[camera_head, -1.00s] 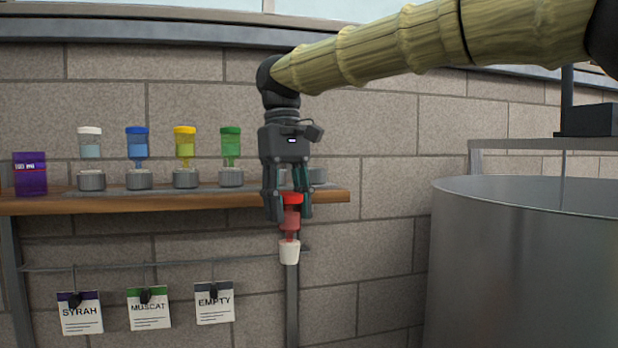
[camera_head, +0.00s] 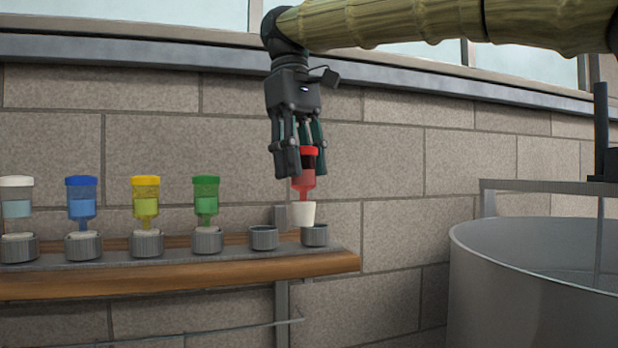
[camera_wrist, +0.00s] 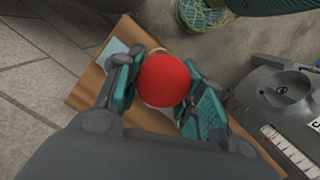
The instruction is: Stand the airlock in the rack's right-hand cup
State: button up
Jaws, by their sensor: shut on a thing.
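My gripper (camera_head: 298,160) is shut on the red airlock (camera_head: 306,181), which hangs upright with its white stopper (camera_head: 303,213) at the bottom. The stopper is just above the rack's right-hand cup (camera_head: 315,235) and a little to its left in the head view; whether it touches the rim I cannot tell. In the wrist view the red cap of the airlock (camera_wrist: 164,80) sits between the fingers and hides the cup below. The rack (camera_head: 110,262) runs along the wooden shelf. The cup left of the right-hand one (camera_head: 264,238) is empty.
White (camera_head: 17,205), blue (camera_head: 82,203), yellow (camera_head: 146,202) and green (camera_head: 206,200) airlocks stand in the cups to the left. A brick wall is close behind. A large steel tank (camera_head: 530,285) stands to the right, past the shelf's end.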

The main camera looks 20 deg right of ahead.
jog(key=w+d+f+p, duration=0.4)
jog(key=w+p, duration=0.1)
jog(key=w, duration=0.2)
jog(key=shift+f, duration=0.15)
dwell(0.4)
jog(key=o, duration=1.3)
jog(key=shift+c, duration=0.2)
jog(key=shift+w, duration=0.1)
notch_tip(320, 180, up, 12)
jog(key=w+a, duration=0.1)
jog(key=shift+w, duration=0.25)
jog(key=shift+f, duration=0.1)
